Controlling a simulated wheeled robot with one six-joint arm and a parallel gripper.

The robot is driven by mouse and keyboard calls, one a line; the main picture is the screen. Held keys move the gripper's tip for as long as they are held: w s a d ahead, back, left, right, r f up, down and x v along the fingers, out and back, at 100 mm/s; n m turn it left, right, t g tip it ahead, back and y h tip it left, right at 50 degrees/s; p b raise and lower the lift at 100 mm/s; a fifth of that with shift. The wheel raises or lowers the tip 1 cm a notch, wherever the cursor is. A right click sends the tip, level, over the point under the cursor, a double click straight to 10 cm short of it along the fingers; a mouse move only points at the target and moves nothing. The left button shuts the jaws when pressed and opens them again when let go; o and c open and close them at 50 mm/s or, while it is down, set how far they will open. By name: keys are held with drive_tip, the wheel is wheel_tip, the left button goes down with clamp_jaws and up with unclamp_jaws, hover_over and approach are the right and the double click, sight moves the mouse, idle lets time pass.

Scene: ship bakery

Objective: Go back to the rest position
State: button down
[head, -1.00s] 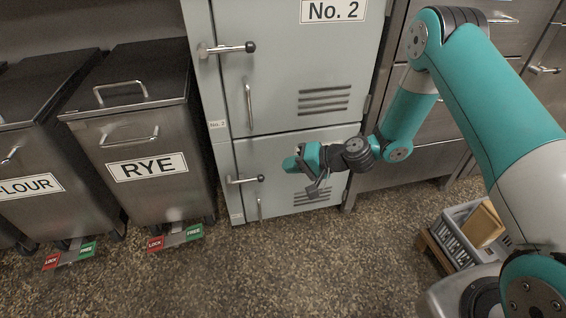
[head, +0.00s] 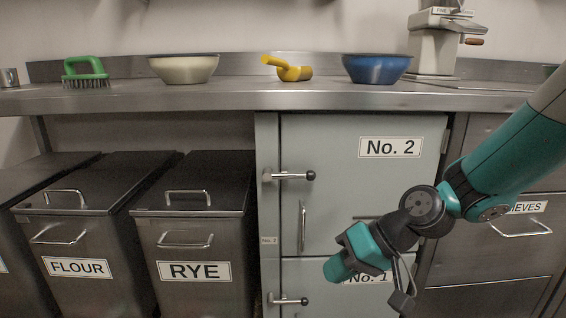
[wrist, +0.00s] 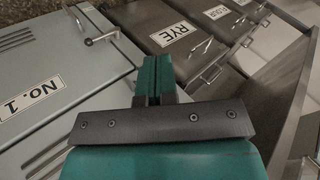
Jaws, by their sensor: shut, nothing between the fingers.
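My gripper (head: 338,270) is in front of the grey locker doors in the head view, near the line between the No. 2 door (head: 345,200) and the No. 1 door (head: 330,300). It points down and to the left, and it partly covers the No. 1 label. In the wrist view its two teal fingers (wrist: 155,72) lie together with nothing between them. The fingers appear clear of the doors and handles.
The RYE bin (head: 195,235) and FLOUR bin (head: 85,230) stand left of the lockers.

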drive_tip(key=s+d+r+n+g+h+p, duration=0.1)
drive_tip(key=s+d+r+n+h, duration=0.15)
drive_tip(key=s+r, duration=0.45)
drive_tip(key=s+d+r+n+h, duration=0.1)
drive_tip(key=s+d+r+h, duration=0.15)
drive_tip(key=s, duration=0.95)
wheel_tip(320, 180, up, 39)
drive_tip(key=p, duration=3.8)
drive_tip(key=shift+d, duration=0.25)
drive_tip(key=shift+w, duration=0.1)
